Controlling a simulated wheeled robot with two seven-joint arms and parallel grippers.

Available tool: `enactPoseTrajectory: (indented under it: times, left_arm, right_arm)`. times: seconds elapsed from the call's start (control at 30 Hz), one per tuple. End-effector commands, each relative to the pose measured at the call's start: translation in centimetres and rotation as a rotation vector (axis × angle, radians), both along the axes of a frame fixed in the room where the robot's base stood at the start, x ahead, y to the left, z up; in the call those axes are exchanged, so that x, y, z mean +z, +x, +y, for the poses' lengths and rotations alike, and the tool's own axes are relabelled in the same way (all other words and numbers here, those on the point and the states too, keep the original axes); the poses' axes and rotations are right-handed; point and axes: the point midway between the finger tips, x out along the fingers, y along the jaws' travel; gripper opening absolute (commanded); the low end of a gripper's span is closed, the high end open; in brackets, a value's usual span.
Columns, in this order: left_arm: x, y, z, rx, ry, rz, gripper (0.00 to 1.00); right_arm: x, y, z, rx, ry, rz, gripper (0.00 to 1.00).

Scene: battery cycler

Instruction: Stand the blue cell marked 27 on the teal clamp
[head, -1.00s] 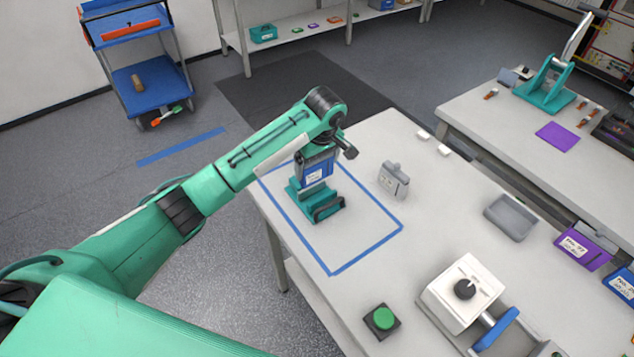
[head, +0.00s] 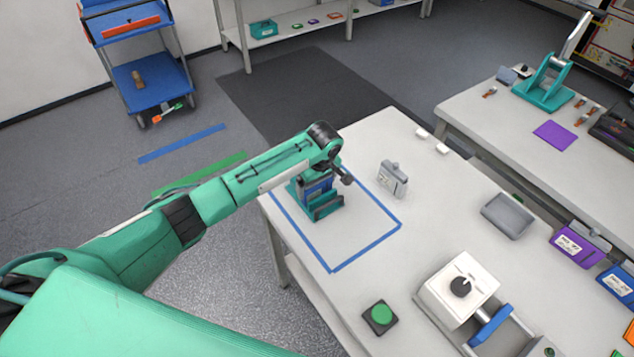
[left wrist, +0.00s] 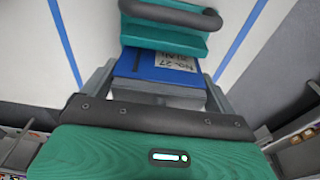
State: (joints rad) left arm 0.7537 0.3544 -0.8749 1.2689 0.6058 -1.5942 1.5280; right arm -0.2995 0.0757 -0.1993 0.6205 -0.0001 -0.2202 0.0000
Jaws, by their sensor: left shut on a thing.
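The blue cell (head: 317,187) is upright between the parts of the teal clamp (head: 327,209), which stands inside a blue taped outline on the white table. In the left wrist view the blue cell (left wrist: 160,66) carries a label reading No. 27, and the clamp (left wrist: 170,37) with its dark bar is just beyond it. My left gripper (head: 322,178) is above the clamp, shut on the cell; its fingers (left wrist: 158,92) lie on both sides of it. I cannot tell whether the cell's bottom touches the clamp. My right gripper is out of view.
A grey labelled cell (head: 392,178) stands right of the clamp. A grey tray (head: 508,217), a purple labelled box (head: 578,247), a white device with a black knob (head: 458,287) and a green button (head: 380,316) are farther right and nearer. The table between is clear.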

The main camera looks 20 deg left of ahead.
Motion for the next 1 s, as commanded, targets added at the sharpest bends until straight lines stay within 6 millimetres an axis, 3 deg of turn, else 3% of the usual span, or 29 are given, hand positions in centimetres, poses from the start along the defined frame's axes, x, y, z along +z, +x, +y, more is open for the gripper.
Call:
enactPoseTrajectory:
  times: [0.27,0.43,0.8,1.0]
  left_arm:
    - [0.0,0.0,0.0,0.000,0.000,0.000,1.00]
    - [1.2,0.0,-0.2,-0.001,-0.003,-0.002,1.00]
    - [8.6,-0.7,-1.1,-0.001,-0.002,-0.003,1.00]
    - [11.3,-1.0,-1.4,0.000,-0.001,-0.001,1.00]
  right_arm:
    - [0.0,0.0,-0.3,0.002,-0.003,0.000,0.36]
    - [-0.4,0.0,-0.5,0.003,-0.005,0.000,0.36]
    - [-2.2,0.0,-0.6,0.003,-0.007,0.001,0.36]
    - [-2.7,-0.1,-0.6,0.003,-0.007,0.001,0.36]
